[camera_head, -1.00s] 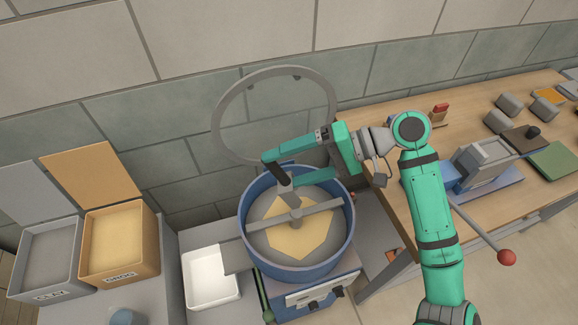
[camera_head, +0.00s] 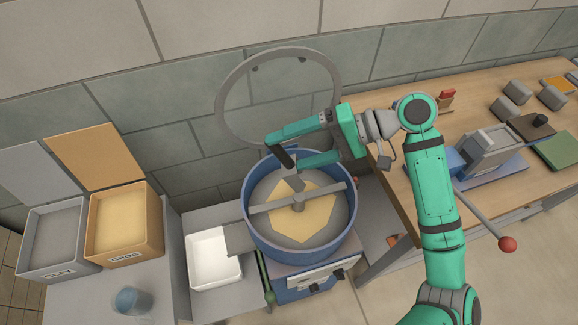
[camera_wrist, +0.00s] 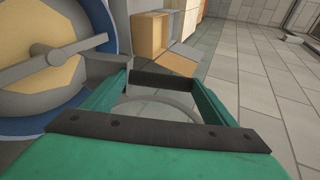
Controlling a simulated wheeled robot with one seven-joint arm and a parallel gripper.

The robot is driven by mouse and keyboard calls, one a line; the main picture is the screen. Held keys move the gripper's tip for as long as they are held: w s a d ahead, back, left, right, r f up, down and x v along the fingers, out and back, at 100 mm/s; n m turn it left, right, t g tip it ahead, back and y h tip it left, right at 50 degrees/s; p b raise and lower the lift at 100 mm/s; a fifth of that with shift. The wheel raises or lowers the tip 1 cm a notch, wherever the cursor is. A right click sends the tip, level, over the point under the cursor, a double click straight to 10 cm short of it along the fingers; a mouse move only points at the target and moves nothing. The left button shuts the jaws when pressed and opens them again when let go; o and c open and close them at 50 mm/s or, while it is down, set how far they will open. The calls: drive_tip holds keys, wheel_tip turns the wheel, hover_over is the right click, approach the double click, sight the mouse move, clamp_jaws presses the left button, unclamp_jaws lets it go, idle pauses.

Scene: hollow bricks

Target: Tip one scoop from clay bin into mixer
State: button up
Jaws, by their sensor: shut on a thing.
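The clay bin (camera_head: 50,262) is a grey, labelled box at the far left with its lid raised and grey material inside. The mixer (camera_head: 251,232) is a blue round tub with grey cross arms and tan and grey material in it. Its left part shows in the wrist view (camera_wrist: 100,12). My gripper (camera_head: 285,156) is over the back of the tub, shut on a dark handle (camera_wrist: 176,82). The handle slants down toward the tub.
The grog bin (camera_head: 125,250), with tan material, stands beside the clay bin. A white tray (camera_head: 214,280) lies left of the mixer. A blue cup (camera_head: 132,301) stands in front. The ring lid (camera_head: 222,98) is raised near the wall. A wooden bench (camera_head: 470,95) is right.

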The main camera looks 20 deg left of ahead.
wheel_tip(320, 180, up, 3)
drive_tip(key=t+h, duration=0.1)
drive_tip(key=h, duration=0.4)
drive_tip(key=shift+a+f+t, duration=0.1)
drive_tip(key=shift+t, duration=0.3)
wheel_tip(320, 180, up, 2)
drive_tip(key=h, duration=0.2)
drive_tip(key=t+h, duration=0.1)
drive_tip(key=h, duration=0.1)
drive_tip(key=shift+t+h, duration=0.3)
drive_tip(key=shift+w, duration=0.1)
